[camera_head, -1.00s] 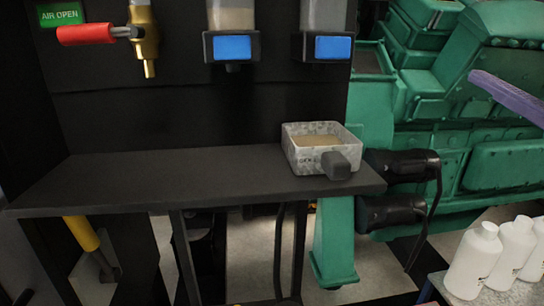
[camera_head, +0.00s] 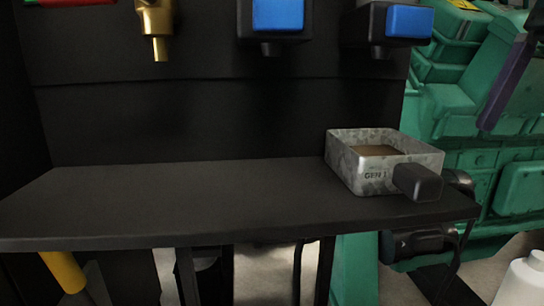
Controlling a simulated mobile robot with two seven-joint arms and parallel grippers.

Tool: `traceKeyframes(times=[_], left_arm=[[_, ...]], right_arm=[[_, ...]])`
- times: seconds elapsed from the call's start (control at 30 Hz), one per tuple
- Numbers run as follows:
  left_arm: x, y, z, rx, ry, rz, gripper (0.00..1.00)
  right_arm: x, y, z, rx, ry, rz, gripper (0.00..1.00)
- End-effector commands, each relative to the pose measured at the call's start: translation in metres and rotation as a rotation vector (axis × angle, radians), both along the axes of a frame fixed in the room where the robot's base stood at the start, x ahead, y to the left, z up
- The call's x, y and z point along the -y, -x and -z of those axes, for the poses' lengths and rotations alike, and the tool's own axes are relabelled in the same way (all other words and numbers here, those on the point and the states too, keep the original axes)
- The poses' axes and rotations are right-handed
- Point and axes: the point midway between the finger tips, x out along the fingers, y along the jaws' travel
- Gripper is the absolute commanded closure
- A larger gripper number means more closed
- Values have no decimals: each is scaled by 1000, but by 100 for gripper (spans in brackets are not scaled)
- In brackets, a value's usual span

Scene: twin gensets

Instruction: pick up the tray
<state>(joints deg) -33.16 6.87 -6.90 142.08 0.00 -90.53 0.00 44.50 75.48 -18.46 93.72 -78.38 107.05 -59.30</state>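The tray (camera_head: 350,172) is a small, open, mottled grey metal box with a black block handle (camera_head: 418,182) on its front right. It sits upright on the right end of a black shelf (camera_head: 180,205), near the front edge. Dark lettering that looks like "GEN 1" is on its front wall, and its inside looks brown. Neither of my grippers is in view, and nothing is touching the tray.
Above the shelf are a brass tap (camera_head: 157,30) and two blue-fronted dispensers (camera_head: 277,15) (camera_head: 409,22). A green engine (camera_head: 470,110) stands behind right. A white bottle (camera_head: 522,282) is at lower right. The shelf's left and middle are clear.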

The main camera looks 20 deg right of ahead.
Motion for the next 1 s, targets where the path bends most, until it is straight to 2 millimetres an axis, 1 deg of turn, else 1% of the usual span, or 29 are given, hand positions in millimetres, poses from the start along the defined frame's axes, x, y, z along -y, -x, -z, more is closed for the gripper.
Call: traceKeyframes(times=[0.03,0.2,0.3,0.37,0.53,0.63,0.7,0.83,0.9,1.0], left_arm=[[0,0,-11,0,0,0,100],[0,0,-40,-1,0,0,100],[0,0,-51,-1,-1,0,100],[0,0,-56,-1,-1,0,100],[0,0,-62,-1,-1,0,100],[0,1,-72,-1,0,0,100],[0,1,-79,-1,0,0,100],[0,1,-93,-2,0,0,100],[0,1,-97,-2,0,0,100],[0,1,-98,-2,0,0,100]], right_arm=[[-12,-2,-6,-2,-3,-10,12],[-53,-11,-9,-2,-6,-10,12],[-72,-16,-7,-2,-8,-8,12],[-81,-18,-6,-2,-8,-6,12],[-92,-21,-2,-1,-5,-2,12],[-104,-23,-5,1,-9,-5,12],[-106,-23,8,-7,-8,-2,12],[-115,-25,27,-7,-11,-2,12],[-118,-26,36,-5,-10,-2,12],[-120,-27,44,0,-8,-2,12]])
